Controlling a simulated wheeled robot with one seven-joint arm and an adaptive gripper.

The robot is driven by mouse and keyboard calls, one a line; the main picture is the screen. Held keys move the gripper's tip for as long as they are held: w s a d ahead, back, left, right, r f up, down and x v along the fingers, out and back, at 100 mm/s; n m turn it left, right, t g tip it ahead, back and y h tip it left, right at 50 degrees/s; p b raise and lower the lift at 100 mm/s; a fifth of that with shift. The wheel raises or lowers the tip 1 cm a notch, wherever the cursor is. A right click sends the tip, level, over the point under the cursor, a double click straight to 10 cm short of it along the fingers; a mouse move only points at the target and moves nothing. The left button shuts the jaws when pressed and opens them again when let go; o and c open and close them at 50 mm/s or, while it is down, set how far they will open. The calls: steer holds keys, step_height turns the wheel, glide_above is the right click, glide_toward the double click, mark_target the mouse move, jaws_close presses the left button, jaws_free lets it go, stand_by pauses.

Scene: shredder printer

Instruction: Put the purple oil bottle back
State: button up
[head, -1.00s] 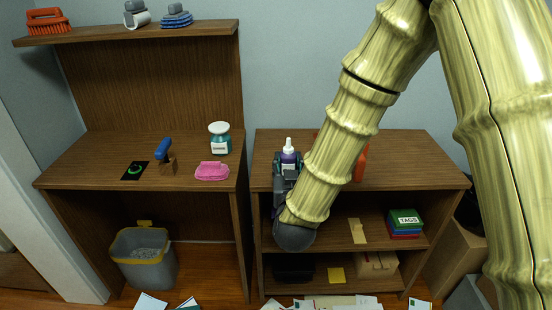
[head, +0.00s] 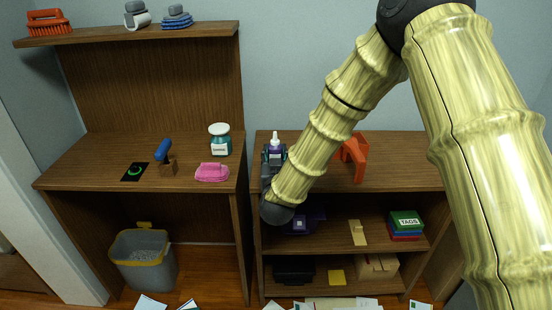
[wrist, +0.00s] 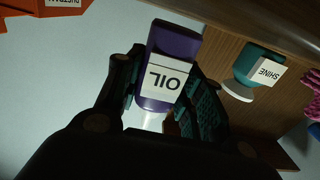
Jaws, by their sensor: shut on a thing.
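The purple oil bottle (head: 275,152) with a white nozzle is at the left end of the right shelf unit's top. My gripper (head: 273,160) is shut on it. In the wrist view the purple bottle (wrist: 172,58) with its white OIL label sits between the two fingers (wrist: 160,85); that picture appears upside down. In the head view my gripper and wrist hide the lower bottle, so I cannot tell whether it touches the top.
An orange-red object (head: 355,155) is on the shelf unit's top, right of my arm. A purple item (head: 300,222) and TAGS box (head: 405,222) lie on the shelf below.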

steer(key=shift+f, duration=0.35)
steer(key=shift+f, duration=0.15)
steer(key=o, duration=1.2)
steer(key=shift+o, duration=0.2)
steer(key=shift+s, duration=0.1)
steer(key=s, duration=1.2)
steer(key=shift+d, duration=0.15)
